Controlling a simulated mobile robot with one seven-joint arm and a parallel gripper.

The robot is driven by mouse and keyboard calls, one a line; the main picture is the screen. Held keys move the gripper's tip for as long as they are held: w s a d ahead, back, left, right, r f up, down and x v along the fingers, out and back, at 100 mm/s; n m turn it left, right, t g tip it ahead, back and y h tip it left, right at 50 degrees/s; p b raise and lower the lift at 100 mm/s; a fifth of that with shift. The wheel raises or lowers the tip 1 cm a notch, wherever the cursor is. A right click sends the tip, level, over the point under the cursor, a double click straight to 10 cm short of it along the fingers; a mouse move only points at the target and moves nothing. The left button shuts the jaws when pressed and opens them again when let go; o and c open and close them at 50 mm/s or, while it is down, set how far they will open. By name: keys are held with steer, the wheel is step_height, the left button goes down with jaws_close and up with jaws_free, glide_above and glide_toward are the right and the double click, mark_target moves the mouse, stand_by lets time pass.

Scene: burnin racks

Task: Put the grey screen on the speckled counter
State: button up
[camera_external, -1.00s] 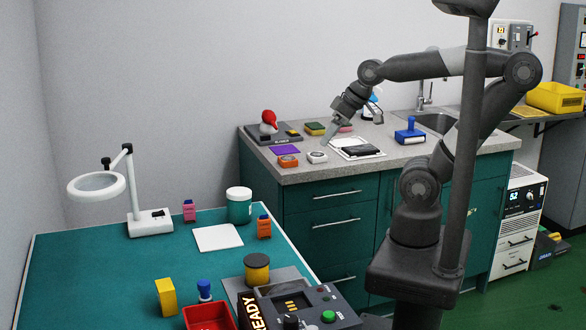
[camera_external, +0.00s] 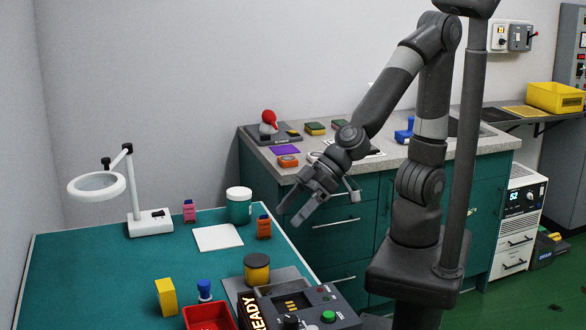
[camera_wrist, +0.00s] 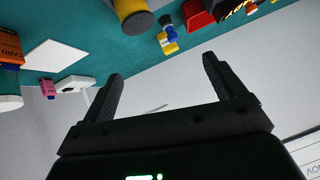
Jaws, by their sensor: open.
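My gripper (camera_external: 291,217) is open and empty, tilted down in the air near the right edge of the teal table. Its two fingers also show apart in the wrist view (camera_wrist: 166,76), with nothing between them. The speckled counter (camera_external: 262,160) is the grey top on the teal cabinets behind; my arm hides part of it. I cannot say for sure which thing is the grey screen. A flat grey panel (camera_external: 233,284) lies on the table, partly under a yellow jar with a dark lid (camera_external: 257,271) and beside a control box.
The teal table (camera_external: 100,265) also holds a magnifier lamp (camera_external: 148,222), a white sheet (camera_external: 217,237), a green jar (camera_external: 239,208), an orange box (camera_external: 264,227), a yellow block (camera_external: 166,297) and the control box (camera_external: 318,305). The counter bears a purple sheet (camera_external: 285,150) and several small items.

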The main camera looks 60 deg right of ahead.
steer(key=s+a+f+n+h, duration=0.1)
steer(key=s+a+f+h, duration=0.1)
steer(key=s+f, duration=0.45)
glide_above(292, 289)
steer(key=s+d, duration=0.2)
steer(key=shift+d+f, duration=0.2)
steer(key=shift+f, duration=2.05)
steer(key=shift+s+x, duration=0.2)
steer(key=shift+x, duration=2.45)
steer(key=shift+s+f, duration=0.1)
steer(key=shift+c, duration=0.3)
steer(key=c, duration=0.9)
steer(key=shift+o, duration=0.2)
step_height(292, 289, up, 10)
